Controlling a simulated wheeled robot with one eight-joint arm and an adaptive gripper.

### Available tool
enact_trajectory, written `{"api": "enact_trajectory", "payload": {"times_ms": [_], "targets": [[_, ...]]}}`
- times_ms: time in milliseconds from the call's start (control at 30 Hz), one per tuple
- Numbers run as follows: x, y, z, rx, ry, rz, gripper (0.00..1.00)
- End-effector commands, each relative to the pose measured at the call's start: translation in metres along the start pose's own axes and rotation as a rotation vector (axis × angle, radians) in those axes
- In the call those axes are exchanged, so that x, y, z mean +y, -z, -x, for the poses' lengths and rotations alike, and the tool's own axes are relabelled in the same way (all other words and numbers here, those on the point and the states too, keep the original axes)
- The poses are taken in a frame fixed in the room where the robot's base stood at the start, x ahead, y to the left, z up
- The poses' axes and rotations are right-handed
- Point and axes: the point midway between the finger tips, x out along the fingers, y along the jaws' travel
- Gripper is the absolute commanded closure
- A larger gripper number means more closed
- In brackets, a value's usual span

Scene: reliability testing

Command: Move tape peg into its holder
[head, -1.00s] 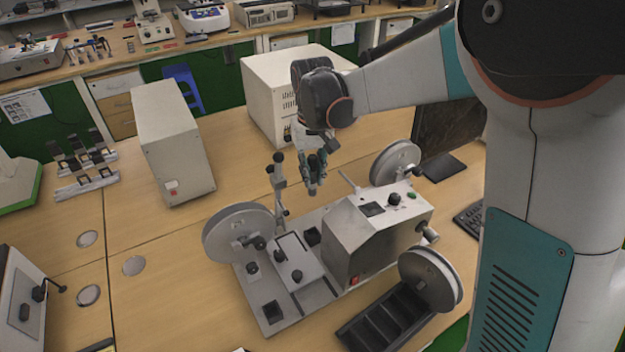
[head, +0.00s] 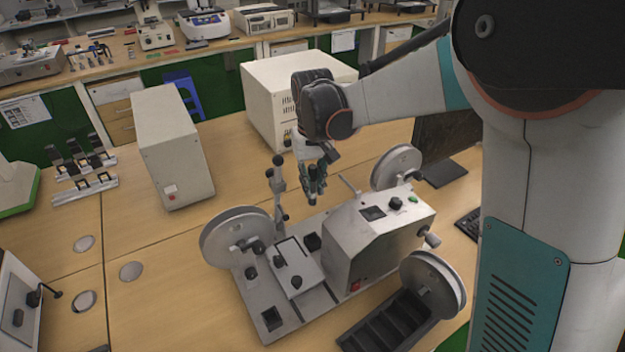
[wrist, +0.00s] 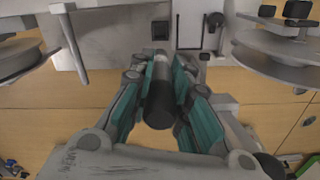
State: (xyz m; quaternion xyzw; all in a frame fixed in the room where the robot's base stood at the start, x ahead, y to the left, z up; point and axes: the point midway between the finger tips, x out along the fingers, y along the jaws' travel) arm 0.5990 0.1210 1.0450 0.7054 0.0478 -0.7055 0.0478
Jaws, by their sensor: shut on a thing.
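My gripper (head: 315,182) is shut on the tape peg, a dark cylinder (wrist: 160,98) with a lighter end. In the head view the peg hangs roughly upright from the fingers, above the rear of the grey tape machine (head: 345,245). In the wrist view it lies between the green finger pads, its lighter end toward the machine. A black square socket (head: 312,242) on the machine's base sits below the gripper; it also shows in the wrist view (wrist: 160,30), just beyond the peg. I cannot tell for certain that this socket is the holder. The peg is apart from it.
A post (head: 279,185) stands close left of the gripper. Reels stand at the machine's left (head: 238,238), back right (head: 396,167) and front right (head: 433,284). A second square socket (head: 271,318) is at the front left. A white box (head: 290,85) stands behind.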

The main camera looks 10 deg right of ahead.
Motion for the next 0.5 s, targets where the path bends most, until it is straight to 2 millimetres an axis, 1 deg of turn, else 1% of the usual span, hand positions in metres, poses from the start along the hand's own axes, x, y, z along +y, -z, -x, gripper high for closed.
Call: {"api": "enact_trajectory", "payload": {"times_ms": [33,500], "targets": [[0.0,0.0,-0.004,0.0,0.0,0.0,1.0],[0.0,0.0,-0.03,0.0,0.0,0.0,1.0]]}}
